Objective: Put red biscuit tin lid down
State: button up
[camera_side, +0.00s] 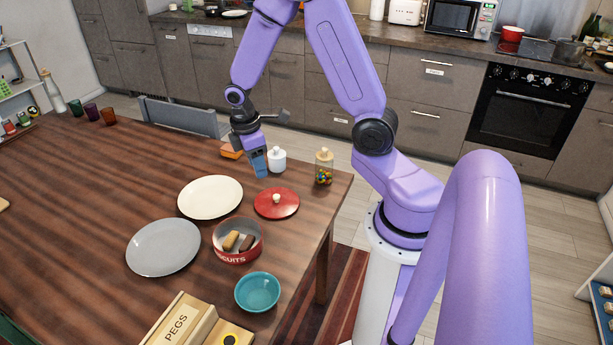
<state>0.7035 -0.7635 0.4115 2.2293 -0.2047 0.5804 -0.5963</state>
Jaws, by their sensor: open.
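The red biscuit tin lid (277,205), with a pale round knob on top, lies flat on the wooden table near its right edge. The red biscuit tin (237,257) stands open in front of the lid and to its left, with biscuits inside. My gripper (260,169) is open, above and behind the lid, close to a small white jar. It is apart from the lid and holds nothing that I can see. The gap between the fingers is hard to make out at this size.
The white lidded jar (277,161) and a glass sweet jar (324,168) stand behind the lid. An orange object (231,151) lies behind my gripper. A cream plate (210,197), a grey plate (163,247), a teal bowl (257,293) and a PEGS box (180,322) surround the tin.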

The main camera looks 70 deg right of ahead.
jog(key=s+a+r+n+t, duration=0.1)
jog(key=s+a+r, duration=0.65)
jog(key=a, duration=0.35)
jog(key=s+a+r+n+y, duration=0.1)
jog(key=s+r, duration=0.1)
jog(key=s, duration=0.5)
jog(key=s+a+r+n, duration=0.1)
jog(key=s+a+r, duration=0.1)
jog(key=s, duration=0.5)
jog(key=shift+s+a+y, duration=0.2)
jog(key=shift+a+y, duration=0.05)
jog(key=shift+y, duration=0.15)
